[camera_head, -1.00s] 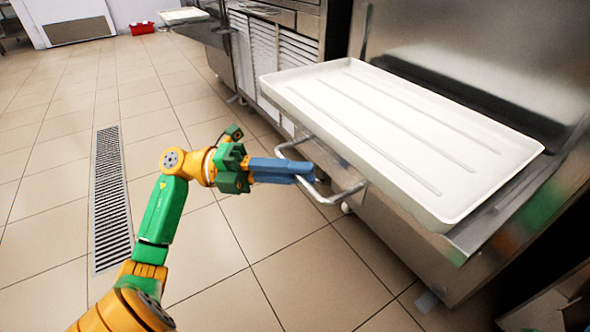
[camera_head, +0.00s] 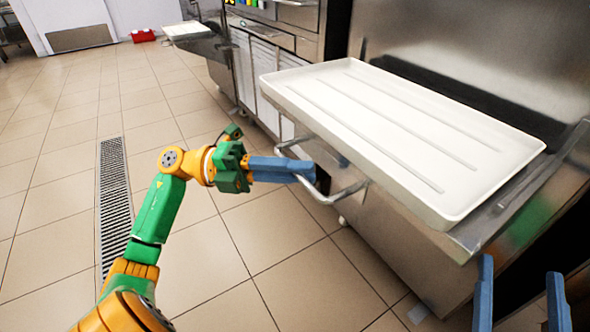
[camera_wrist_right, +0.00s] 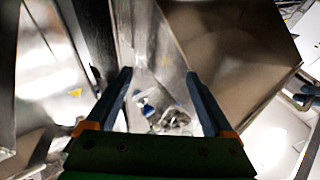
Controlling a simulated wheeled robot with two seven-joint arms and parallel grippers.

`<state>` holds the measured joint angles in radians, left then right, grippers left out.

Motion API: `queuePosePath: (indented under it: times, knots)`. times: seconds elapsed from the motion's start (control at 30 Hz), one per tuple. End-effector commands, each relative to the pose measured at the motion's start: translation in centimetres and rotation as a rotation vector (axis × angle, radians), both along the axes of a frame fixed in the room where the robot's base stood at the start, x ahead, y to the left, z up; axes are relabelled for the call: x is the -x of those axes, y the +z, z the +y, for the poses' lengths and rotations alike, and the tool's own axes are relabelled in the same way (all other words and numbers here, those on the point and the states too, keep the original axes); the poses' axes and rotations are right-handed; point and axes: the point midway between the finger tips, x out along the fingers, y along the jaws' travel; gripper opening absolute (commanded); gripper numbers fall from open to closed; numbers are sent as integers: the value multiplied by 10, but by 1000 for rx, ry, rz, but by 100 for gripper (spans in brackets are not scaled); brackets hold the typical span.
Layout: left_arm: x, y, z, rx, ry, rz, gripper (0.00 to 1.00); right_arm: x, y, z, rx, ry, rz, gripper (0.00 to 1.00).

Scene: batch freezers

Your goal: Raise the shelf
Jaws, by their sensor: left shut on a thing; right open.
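The shelf is a steel ledge (camera_head: 468,240) on the front of a steel machine, with a white tray (camera_head: 390,135) lying on it. A tubular metal handle (camera_head: 345,192) sticks out from its near left side. My left gripper (camera_head: 312,172) has its blue fingers shut on this handle at its middle. My right gripper (camera_head: 520,267) is at the lower right of the head view, below the tray's near right corner. It is open and empty, with its fingers apart, and also shows in the right wrist view (camera_wrist_right: 159,73).
A steel machine body (camera_head: 410,240) stands under and behind the shelf. More steel cabinets (camera_head: 265,70) stand farther back. A floor drain grate (camera_head: 115,200) runs along the left of the tiled floor, which is mostly clear. A red box (camera_head: 143,36) lies far off.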

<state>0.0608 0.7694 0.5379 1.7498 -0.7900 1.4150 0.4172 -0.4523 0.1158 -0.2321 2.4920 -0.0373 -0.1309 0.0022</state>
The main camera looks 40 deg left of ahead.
Motion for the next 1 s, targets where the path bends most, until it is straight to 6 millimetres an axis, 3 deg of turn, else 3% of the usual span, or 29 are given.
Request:
queuePosePath:
  times: [0.2,0.43,0.7,1.0]
  knots:
    - [1,18,0,5,-4,-9,0,-9,-66,-6,80,-27,345,100]
    - [1,29,0,5,-3,-8,0,7,-131,-19,150,-51,692,100]
    - [1,42,0,3,-3,-6,0,55,-193,-37,226,-75,1087,100]
    - [1,52,-1,1,-5,-4,0,120,-231,-54,289,-90,1450,100]
